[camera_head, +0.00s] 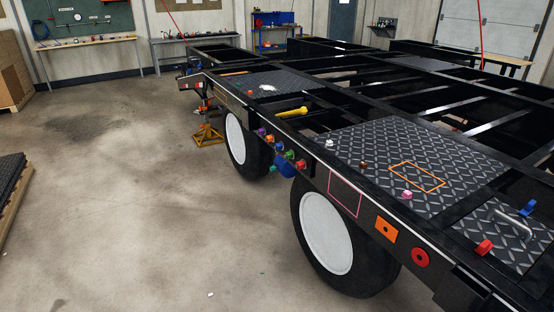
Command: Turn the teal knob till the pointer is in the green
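A row of small coloured fittings sits along the side rail of the black trailer frame (370,190), between the two near wheels. Among them are a purple one (262,131), an orange one (270,138), a green or teal one (290,155) and a red one (301,164). They are too small to tell which is the teal knob. I cannot make out a pointer or a green zone. Neither of my grippers is in view.
Two wheels with white discs (327,232) stand under the near side. A yellow jack stand (207,136) is on the floor beyond. A yellow torch-like object (292,113) lies on the frame. A pallet (14,200) stands at the left edge. The concrete floor (140,200) between is mostly clear.

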